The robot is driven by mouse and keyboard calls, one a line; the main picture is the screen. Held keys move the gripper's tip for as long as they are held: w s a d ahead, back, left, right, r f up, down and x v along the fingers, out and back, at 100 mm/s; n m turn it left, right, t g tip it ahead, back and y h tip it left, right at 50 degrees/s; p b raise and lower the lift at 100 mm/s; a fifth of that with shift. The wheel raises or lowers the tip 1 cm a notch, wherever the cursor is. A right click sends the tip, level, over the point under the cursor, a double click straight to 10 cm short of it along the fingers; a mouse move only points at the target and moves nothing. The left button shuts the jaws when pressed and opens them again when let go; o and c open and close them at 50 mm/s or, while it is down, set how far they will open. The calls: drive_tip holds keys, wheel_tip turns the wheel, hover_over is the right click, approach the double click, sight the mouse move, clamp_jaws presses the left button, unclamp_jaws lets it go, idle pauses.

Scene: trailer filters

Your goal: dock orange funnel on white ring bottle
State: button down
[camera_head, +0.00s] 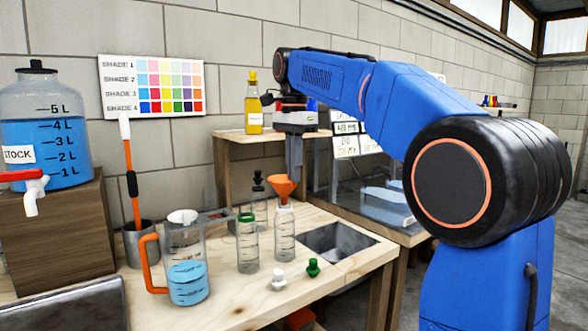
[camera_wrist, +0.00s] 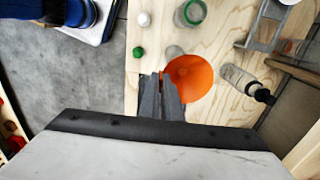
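The orange funnel (camera_head: 284,187) is upright, directly over the clear white ring bottle (camera_head: 284,235) on the wooden bench. Its spout meets the bottle's mouth in the head view; I cannot tell how far it is seated. My gripper (camera_head: 293,176) points down at the funnel's rim. In the wrist view, my gripper's fingers (camera_wrist: 164,86) are close together, with a sliver of orange between the tips, beside the funnel's wide bowl (camera_wrist: 194,78). The funnel largely hides the bottle there.
A green ring bottle (camera_head: 247,245) stands just left. White (camera_head: 278,280) and green (camera_head: 313,267) stoppers lie in front. A jug of blue liquid (camera_head: 187,275) stands farther left. A black-topped bottle (camera_head: 259,200) stands behind.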

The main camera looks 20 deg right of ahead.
drive_tip(key=shift+f, duration=0.45)
drive_tip(key=c, duration=2.3)
unclamp_jaws()
drive_tip(key=shift+o, duration=0.2)
